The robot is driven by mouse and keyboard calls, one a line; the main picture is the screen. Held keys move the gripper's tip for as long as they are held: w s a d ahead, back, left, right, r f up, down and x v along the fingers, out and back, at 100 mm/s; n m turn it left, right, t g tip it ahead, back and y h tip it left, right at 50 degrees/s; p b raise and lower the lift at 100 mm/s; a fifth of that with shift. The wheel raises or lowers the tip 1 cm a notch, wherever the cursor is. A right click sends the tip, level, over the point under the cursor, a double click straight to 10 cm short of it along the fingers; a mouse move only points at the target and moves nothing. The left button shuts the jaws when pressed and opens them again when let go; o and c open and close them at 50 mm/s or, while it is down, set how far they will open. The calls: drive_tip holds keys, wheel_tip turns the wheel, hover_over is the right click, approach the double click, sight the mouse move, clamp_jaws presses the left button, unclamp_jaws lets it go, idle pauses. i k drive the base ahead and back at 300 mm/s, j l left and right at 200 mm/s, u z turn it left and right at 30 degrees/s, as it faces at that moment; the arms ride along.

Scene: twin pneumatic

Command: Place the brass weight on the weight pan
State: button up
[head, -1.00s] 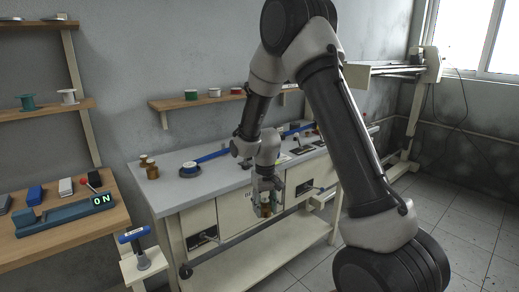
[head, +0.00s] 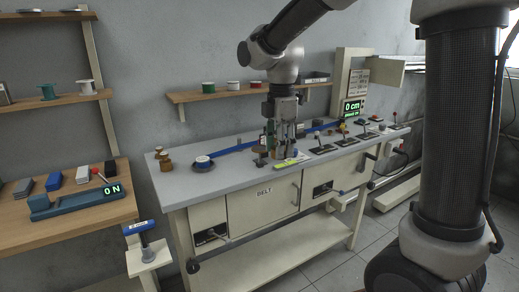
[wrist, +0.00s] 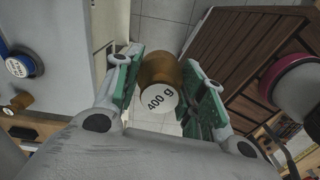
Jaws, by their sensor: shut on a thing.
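My gripper (head: 283,136) hangs over the bench, fingers down, in the head view. In the wrist view, my gripper (wrist: 160,88) is shut on a brass weight (wrist: 157,70) marked 400 g, held between the green finger pads. In the head view the fingers largely hide the held weight. A round dark plate with a blue-rimmed white disc (head: 203,161) lies at the left of the bench, and a small brown disc on a stem (head: 260,150) stands just left of the fingers. I cannot tell for sure which is the weight pan.
Other brass weights (head: 166,164) stand at the bench's left end. A blue bar (head: 236,147) runs along the bench top (head: 225,175). Several small levers (head: 345,132) stand to the right. A wooden shelf (head: 215,94) with spools is behind. The bench's front left is clear.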

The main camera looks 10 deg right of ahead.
sight(261, 148)
drive_tip(key=i, duration=0.95)
